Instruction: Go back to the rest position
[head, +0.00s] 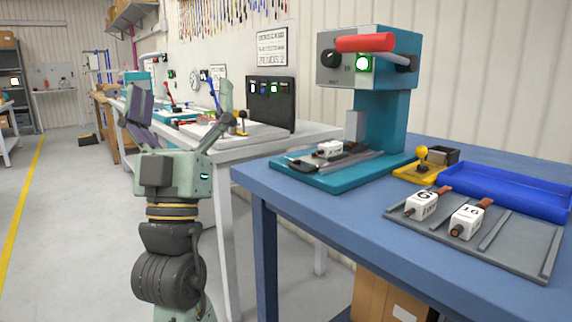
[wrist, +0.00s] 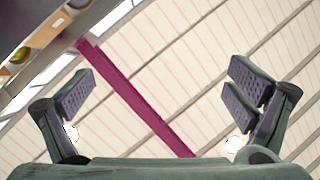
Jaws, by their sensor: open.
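My gripper (head: 182,108) is raised upright at the left of the head view, in front of the white bench and left of the blue bench. Its two fingers are spread wide with nothing between them. In the wrist view my gripper (wrist: 160,95) also shows open and empty. No part of the gripper touches a bench or an object, as far as I can see.
The blue bench (head: 290,190) carries a teal press (head: 385,120), a white block (head: 330,149) on its base, a grey tray (head: 520,250) with white blocks marked 6 (head: 421,204) and 16 (head: 467,221), and a blue bin (head: 505,192).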

